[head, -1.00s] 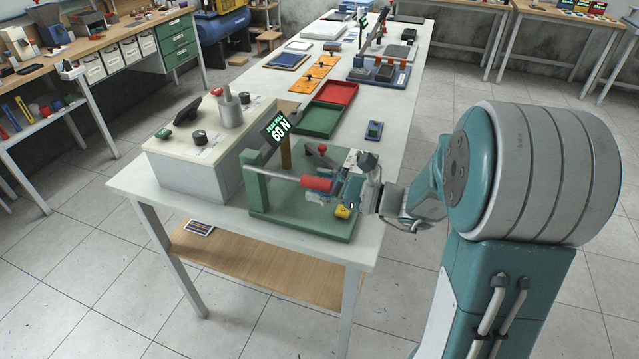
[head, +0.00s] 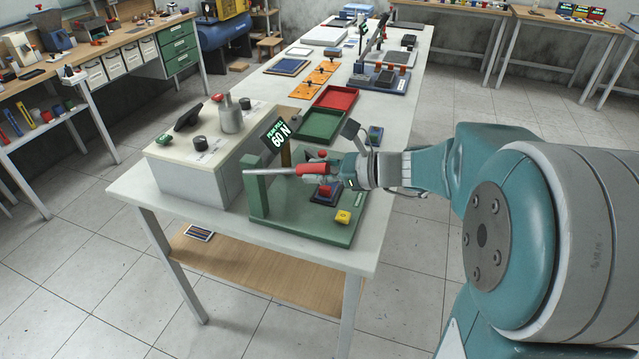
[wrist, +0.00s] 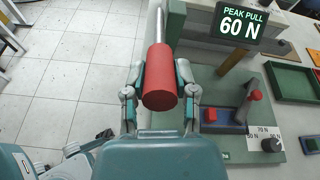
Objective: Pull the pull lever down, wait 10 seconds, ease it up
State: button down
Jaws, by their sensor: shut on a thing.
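The pull lever is a grey rod (head: 270,172) with a red grip (head: 311,168), pivoted at a green post (head: 257,190) on a green baseplate. It stands close to level, its grip end slightly high. The red grip also shows in the wrist view (wrist: 160,78), end-on to the camera. My gripper (head: 330,170) has a finger on each side of the grip and is shut on it. A display (head: 276,135) reads "PEAK PULL 60 N"; it also shows in the wrist view (wrist: 239,24).
On the baseplate (head: 290,222) are a blue block with a red button (head: 325,193), a yellow piece (head: 343,216) and a black knob (wrist: 271,145) by a 70 N label. A grey console (head: 195,165) stands left. Green (head: 320,124) and red (head: 336,96) trays lie behind.

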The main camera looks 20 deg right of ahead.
jog(key=w+a+r+g+h, duration=0.1)
jog(key=r, duration=0.1)
jog(key=w+a+r+g+h, duration=0.1)
jog(key=a+r+h, duration=0.1)
jog(key=r, duration=0.1)
jog(key=w+a+r+g+h, duration=0.1)
jog(key=r+h, duration=0.1)
jog(key=r, duration=0.1)
jog(key=shift+w+a+g, duration=0.1)
jog(key=shift+a+g, duration=0.1)
jog(key=shift+g, duration=0.2)
jog(key=shift+w+a+r+g+h, duration=0.65)
jog(key=shift+a+h, duration=0.15)
jog(key=shift+h, duration=0.2)
jog(key=shift+c, duration=2)
grip_release()
jog(key=shift+a, duration=0.1)
